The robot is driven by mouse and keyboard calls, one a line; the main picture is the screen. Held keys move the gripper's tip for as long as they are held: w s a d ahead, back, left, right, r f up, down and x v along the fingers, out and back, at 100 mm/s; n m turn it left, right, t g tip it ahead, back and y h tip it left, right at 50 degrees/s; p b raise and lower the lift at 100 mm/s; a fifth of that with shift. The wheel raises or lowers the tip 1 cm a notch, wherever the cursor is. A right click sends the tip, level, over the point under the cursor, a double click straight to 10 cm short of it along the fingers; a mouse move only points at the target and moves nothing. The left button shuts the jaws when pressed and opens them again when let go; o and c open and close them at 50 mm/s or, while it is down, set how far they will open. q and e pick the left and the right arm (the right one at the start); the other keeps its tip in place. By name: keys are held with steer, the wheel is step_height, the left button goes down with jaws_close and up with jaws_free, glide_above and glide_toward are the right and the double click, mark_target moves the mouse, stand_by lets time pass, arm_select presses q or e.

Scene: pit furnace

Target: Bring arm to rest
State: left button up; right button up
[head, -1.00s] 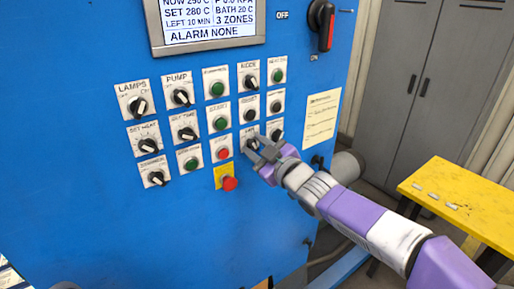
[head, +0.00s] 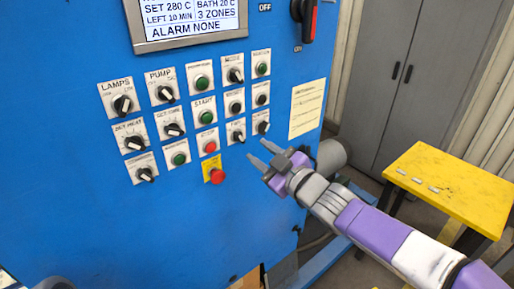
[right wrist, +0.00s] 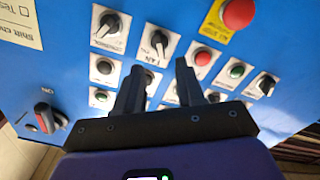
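My right gripper (head: 258,154) is in front of the blue control panel (head: 80,215), just below and right of the fan knob (head: 237,136) and the red stop button (head: 210,146). Its two fingers are apart with nothing between them, and a gap to the panel shows. In the right wrist view the open fingers (right wrist: 160,85) point toward the panel, with the fan knob (right wrist: 158,42) beyond them. My purple and white right arm reaches in from the lower right. My left gripper is not in view.
A red emergency button (head: 217,176) on a yellow plate sticks out left of the gripper. A grey cylinder (head: 332,153) stands out behind the right wrist. A yellow table (head: 455,180) with small metal pieces is at right. Grey cabinets (head: 395,75) stand behind.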

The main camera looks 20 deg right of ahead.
stand_by(0.3)
steer(key=w+a+f+m+g+h, duration=0.1)
steer(key=a+f+m+g, duration=0.2)
steer(key=f, duration=1.3)
steer(key=w+a+f+m+g+h, duration=0.1)
steer(key=f+m+g, duration=0.25)
steer(key=f, duration=1.25)
steer(key=s+a+f+m+g, duration=0.1)
steer(key=s+f+m+g, duration=0.2)
steer(key=f, duration=0.5)
steer(key=s+a+f+g, duration=0.1)
steer(key=s+f+g, duration=0.1)
steer(key=s+f, duration=0.5)
steer(key=s+a+f+m+g, duration=0.2)
steer(key=s+f+g, duration=0.3)
steer(key=s+f, duration=0.6)
steer(key=s+m, duration=0.1)
steer(key=s, duration=0.1)
steer(key=shift+s+a+f, duration=0.2)
steer(key=shift+s+f, duration=0.1)
steer(key=shift+f, duration=0.05)
steer(key=shift+a, duration=0.1)
